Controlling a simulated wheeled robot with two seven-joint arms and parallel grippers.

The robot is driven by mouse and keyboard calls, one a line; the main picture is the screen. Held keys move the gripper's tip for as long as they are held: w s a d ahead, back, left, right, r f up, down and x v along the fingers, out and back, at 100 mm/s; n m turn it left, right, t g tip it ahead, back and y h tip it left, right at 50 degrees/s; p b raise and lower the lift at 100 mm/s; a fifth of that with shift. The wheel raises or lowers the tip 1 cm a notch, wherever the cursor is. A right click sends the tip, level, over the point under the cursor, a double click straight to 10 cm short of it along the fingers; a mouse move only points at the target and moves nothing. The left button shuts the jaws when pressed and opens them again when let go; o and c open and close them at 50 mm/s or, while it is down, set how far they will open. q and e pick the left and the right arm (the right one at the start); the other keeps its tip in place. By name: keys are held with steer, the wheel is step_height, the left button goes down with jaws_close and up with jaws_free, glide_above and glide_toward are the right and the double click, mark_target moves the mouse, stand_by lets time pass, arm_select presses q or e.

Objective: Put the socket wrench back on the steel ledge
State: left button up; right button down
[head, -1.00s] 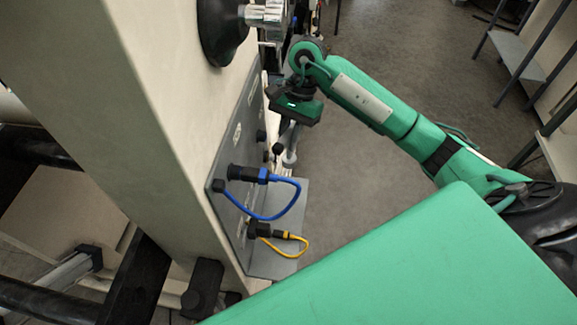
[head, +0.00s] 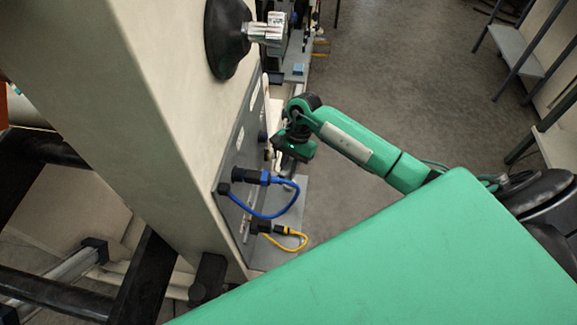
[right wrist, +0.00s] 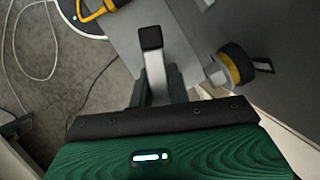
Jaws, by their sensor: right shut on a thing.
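My right gripper (head: 284,165) is close beside the grey panel, over the far end of the steel ledge (head: 289,222). In the right wrist view the gripper (right wrist: 160,92) is shut on a silver bar with a square black end, which I take to be the socket wrench (right wrist: 155,75). Its far part is in front of the grey ledge (right wrist: 190,35); I cannot tell whether it touches. In the head view the wrench is mostly hidden by the gripper. My left gripper is out of view.
The upright grey panel (head: 232,165) carries a blue cable (head: 272,214) and a yellow cable (head: 298,240), both looping out over the ledge. A black and yellow round part (right wrist: 235,64) is right of the wrench. Open floor (head: 400,90) lies to the right.

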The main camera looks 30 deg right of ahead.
steer(key=c, duration=1.3)
jaws_free()
steer(key=shift+w+d+r, duration=0.1)
steer(key=shift+r, duration=0.15)
steer(key=b+v, duration=0.4)
steer(key=v, duration=0.6)
steer(key=shift+r+b, duration=0.1)
steer(key=shift+b, duration=0.2)
steer(key=shift+w+d+r, duration=0.1)
steer(key=shift+d+r, duration=0.1)
steer(key=shift+r, duration=0.4)
steer(key=shift+f, duration=0.1)
